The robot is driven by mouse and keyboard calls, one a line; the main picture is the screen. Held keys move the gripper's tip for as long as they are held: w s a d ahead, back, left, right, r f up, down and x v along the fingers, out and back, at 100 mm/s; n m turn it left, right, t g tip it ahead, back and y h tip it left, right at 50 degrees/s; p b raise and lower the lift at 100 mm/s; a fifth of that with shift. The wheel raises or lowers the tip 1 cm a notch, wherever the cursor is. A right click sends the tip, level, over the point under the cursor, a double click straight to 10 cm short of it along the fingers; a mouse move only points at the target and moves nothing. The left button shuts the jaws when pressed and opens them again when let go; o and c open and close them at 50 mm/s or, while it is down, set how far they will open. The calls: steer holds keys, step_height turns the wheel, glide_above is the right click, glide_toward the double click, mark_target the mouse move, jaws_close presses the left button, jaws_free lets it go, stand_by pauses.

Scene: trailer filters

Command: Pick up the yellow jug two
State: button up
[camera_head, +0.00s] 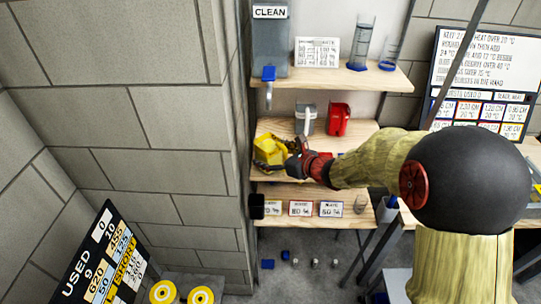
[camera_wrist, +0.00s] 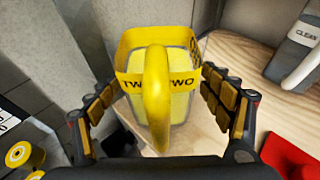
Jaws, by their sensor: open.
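The yellow jug two (camera_head: 268,150) stands at the left end of the middle shelf in the head view. In the wrist view the jug (camera_wrist: 184,108) fills the middle, its yellow band reading "TWO" and its curved yellow handle facing the camera. My gripper (camera_head: 291,146) is at the jug's right side in the head view. In the wrist view my gripper (camera_wrist: 168,108) is open, with one padded finger on each side of the jug. A gap shows between the fingers and the jug. The fingers partly overlap the jug in the head view.
A grey jug (camera_head: 305,118) and a red jug (camera_head: 338,119) stand farther back on the shelf. The upper shelf (camera_head: 335,78) holds a CLEAN container (camera_head: 270,45) and measuring cylinders. A block wall (camera_head: 150,120) is close on the left. Label cards (camera_head: 300,208) sit on the lower shelf.

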steer(key=shift+w+a, duration=0.15)
steer(key=shift+c, duration=1)
steer(key=c, duration=1.5)
steer(key=shift+c, duration=0.8)
steer(key=shift+r, duration=0.25)
